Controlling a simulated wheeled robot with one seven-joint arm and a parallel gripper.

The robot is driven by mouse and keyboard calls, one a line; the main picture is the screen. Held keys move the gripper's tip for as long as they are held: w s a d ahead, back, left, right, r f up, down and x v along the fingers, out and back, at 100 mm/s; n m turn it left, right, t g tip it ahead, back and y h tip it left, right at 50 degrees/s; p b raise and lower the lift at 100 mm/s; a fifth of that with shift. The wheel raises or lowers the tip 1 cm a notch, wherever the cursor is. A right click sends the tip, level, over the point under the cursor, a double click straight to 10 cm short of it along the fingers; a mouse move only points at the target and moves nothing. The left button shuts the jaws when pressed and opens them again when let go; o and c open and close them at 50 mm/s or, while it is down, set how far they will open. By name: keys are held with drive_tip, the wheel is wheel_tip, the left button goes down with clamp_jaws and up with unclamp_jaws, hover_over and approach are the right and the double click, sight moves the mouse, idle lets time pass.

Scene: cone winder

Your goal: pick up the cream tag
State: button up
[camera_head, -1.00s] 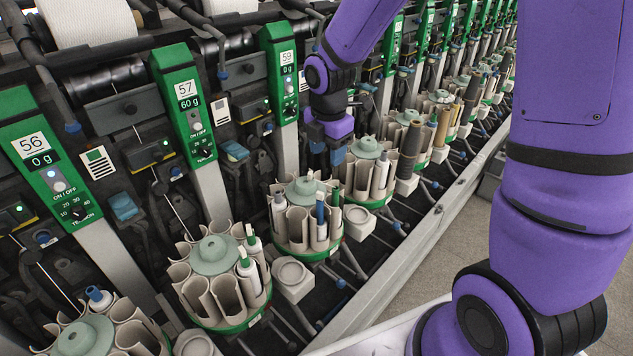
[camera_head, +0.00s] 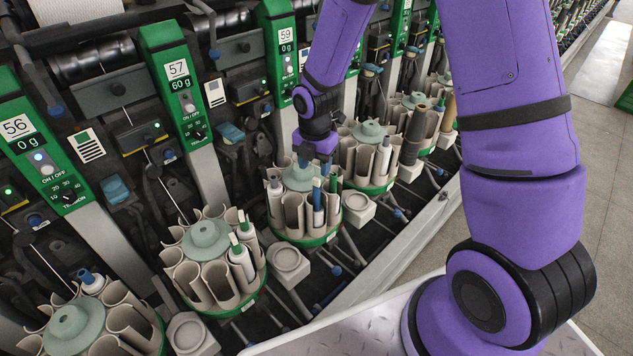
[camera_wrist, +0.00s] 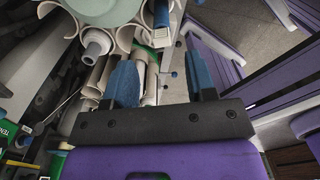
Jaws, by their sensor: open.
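Small pale cards stick to the winder's front. I cannot tell which, if either, is the cream tag. My gripper (camera_head: 316,156) is over the carousel (camera_head: 300,210) below unit 59, right of both cards and apart from them. In the wrist view, my gripper (camera_wrist: 158,62) has its two blue fingers spread with nothing held between them. No card is clearly recognisable there.
Carousels of cream pockets line the machine, such as the one below unit 57 (camera_head: 208,238). Some pockets hold upright bobbins (camera_head: 242,262). Square cream holders (camera_head: 288,264) stand between carousels. Grey floor (camera_head: 606,200) is clear at the right.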

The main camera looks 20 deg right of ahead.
sight(316, 179)
drive_tip(key=shift+d+f, duration=0.2)
drive_tip(key=shift+f, duration=2.05)
drive_tip(key=c, duration=0.8)
